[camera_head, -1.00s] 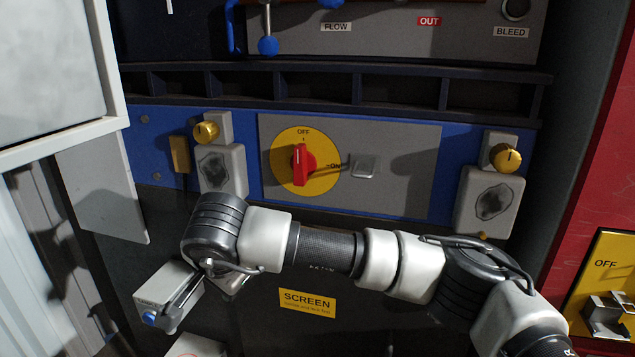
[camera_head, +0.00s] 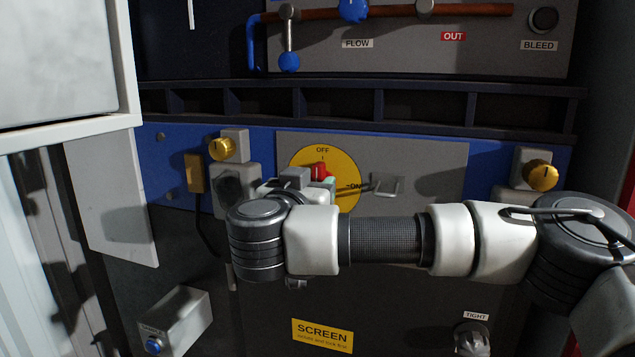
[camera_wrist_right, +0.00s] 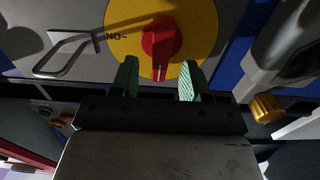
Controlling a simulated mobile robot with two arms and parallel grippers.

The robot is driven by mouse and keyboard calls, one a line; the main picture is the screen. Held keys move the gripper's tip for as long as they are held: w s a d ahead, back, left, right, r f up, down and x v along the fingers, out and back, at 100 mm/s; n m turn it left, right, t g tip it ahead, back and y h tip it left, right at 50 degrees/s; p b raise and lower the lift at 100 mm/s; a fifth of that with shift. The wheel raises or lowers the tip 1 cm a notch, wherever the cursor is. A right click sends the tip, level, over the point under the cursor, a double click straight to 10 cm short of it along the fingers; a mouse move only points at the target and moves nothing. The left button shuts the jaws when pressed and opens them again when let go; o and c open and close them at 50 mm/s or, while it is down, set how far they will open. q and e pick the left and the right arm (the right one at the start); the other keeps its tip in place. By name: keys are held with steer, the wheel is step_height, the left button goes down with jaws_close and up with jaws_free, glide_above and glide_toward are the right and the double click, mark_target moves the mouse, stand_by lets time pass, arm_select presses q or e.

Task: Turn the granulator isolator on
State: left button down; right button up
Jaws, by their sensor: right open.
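The isolator's red rotary knob (camera_head: 319,171) sits on a round yellow plate (camera_head: 347,170) marked OFF at the top and ON at the right. My right arm partly hides both. In the right wrist view, which is turned upside down, the red knob (camera_wrist_right: 160,42) stands upright with its white mark at the OFF end. My right gripper (camera_wrist_right: 158,80) is open, its two green fingertips on either side of the knob's OFF end, with gaps showing. I cannot tell how deep they reach. The gripper (camera_head: 317,187) also shows in the head view. My left gripper is out of view.
A metal hasp (camera_head: 386,187) sticks out right of the yellow plate. Brass-knobbed latches stand left (camera_head: 222,149) and right (camera_head: 541,175). A dark ledge (camera_head: 330,130) runs above the panel, and a white-framed panel (camera_head: 128,60) stands at left.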

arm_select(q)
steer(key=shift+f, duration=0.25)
arm_select(e)
steer(key=shift+x, duration=1.5)
steer(key=shift+c, duration=0.3)
jaws_close()
